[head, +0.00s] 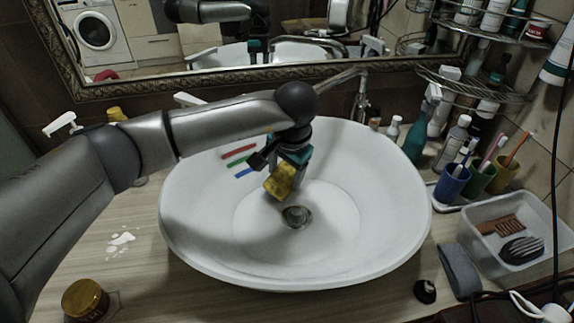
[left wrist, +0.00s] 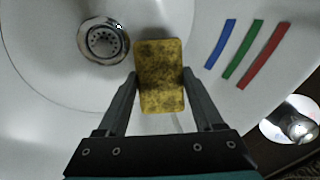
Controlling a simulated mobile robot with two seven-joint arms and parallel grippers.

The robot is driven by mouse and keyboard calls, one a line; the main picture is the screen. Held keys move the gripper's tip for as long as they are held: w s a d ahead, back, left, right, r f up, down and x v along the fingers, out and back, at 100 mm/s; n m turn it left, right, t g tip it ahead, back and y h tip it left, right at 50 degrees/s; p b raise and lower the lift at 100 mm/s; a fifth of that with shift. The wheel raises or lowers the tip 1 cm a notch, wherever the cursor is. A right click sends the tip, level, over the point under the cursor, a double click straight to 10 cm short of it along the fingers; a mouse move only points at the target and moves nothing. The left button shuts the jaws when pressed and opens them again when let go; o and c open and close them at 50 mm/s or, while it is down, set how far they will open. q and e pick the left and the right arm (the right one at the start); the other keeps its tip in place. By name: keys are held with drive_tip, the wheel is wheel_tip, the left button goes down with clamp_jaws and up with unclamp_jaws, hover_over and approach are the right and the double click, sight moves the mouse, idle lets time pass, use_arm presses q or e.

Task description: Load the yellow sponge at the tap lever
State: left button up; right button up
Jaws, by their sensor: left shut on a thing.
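The yellow sponge (head: 281,181), with dark stains, is held by my left gripper (head: 287,168) over the white basin (head: 392,225). In the left wrist view the sponge (left wrist: 159,76) sits upright between the two fingers of the left gripper (left wrist: 159,88), which touch its sides. The sponge is above and beside the drain (head: 296,216), which also shows in the left wrist view (left wrist: 103,41). The tap (head: 362,98) stands behind the basin; its lever is not clearly seen, partly behind my left arm. My right gripper is not in view.
Blue, green and red stripes (head: 239,161) mark the basin's inner left wall. Bottles (head: 452,140), toothbrush cups (head: 453,181) and a clear box (head: 515,232) crowd the right side. A brown-lidded jar (head: 85,299) stands front left. A framed mirror (head: 240,70) hangs behind.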

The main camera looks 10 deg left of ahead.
use_arm(q)
drive_tip(key=shift+s+p, duration=0.9)
drive_tip(key=shift+s, duration=1.75)
drive_tip(key=shift+s+r+p, duration=1.35)
drive_tip(key=shift+s+r, duration=0.1)
drive_tip(key=shift+s, duration=0.25)
drive_tip(key=shift+s+r+p, duration=0.45)
drive_tip(key=shift+s+r, duration=0.1)
drive_tip(key=shift+s, duration=0.25)
